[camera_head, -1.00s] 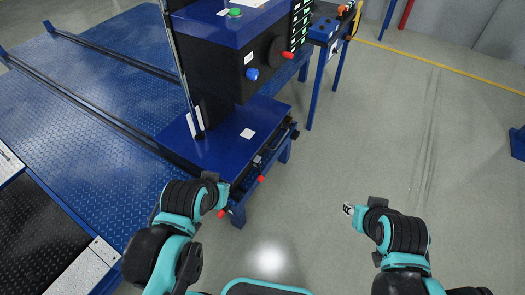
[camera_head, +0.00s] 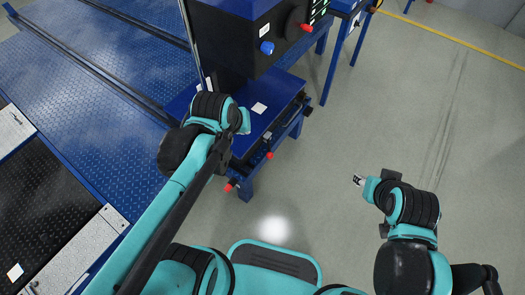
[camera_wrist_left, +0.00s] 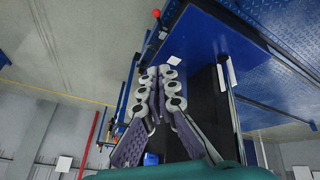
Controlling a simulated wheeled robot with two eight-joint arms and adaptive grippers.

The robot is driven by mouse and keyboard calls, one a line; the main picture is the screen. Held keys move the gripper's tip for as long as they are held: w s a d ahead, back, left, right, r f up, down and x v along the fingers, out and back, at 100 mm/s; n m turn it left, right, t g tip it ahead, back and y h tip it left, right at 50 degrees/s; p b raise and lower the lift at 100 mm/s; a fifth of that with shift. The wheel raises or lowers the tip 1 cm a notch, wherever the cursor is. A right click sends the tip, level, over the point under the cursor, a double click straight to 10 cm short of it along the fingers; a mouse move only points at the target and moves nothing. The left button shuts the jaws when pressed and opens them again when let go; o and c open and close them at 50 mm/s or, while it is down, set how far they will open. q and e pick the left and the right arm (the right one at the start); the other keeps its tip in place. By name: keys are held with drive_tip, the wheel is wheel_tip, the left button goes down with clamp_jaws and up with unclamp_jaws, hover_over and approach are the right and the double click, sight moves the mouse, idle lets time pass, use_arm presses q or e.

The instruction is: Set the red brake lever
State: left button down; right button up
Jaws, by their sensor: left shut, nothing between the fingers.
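Two red-tipped levers stick out from the front of the low blue platform in the head view, one near the front corner (camera_head: 231,186) and one further along (camera_head: 269,155). I cannot tell which is the brake lever. One red-tipped lever (camera_wrist_left: 157,13) also shows at the top of the left wrist view. My left gripper (camera_wrist_left: 154,118) is shut and empty; in the head view it is mostly hidden at the end of the left arm, above the platform. It is apart from the lever seen in the wrist view. My right gripper (camera_head: 358,181) hangs over clear floor; its jaws are too small to read.
A blue and black control cabinet (camera_head: 240,45) with a blue knob (camera_head: 267,47) and a red knob (camera_head: 305,27) stands behind the platform (camera_head: 262,122). A blue ramp (camera_head: 100,90) lies to the left. The grey floor at the right is clear.

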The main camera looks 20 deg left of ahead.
use_arm(q)
drive_tip(key=w+a+f+n+g+h+p, duration=0.1)
drive_tip(key=w+f+n+g, duration=0.1)
drive_tip(key=w+f+n, duration=0.5)
drive_tip(key=w+f+n+g, duration=0.15)
drive_tip(key=w+f, duration=0.35)
drive_tip(key=w, duration=0.5)
drive_tip(key=n+g+h, duration=0.1)
drive_tip(key=n+g, duration=0.1)
drive_tip(key=n, duration=0.6)
approach(269, 147)
drive_tip(key=s+a+r, duration=0.2)
drive_tip(key=s, duration=0.3)
drive_tip(key=shift+w+a+r+m+p, duration=0.15)
drive_tip(key=shift+m+p, duration=0.1)
drive_tip(key=shift+p, duration=0.2)
drive_tip(key=b+x, duration=0.4)
drive_tip(key=x, duration=0.6)
drive_tip(key=shift+d, duration=0.2)
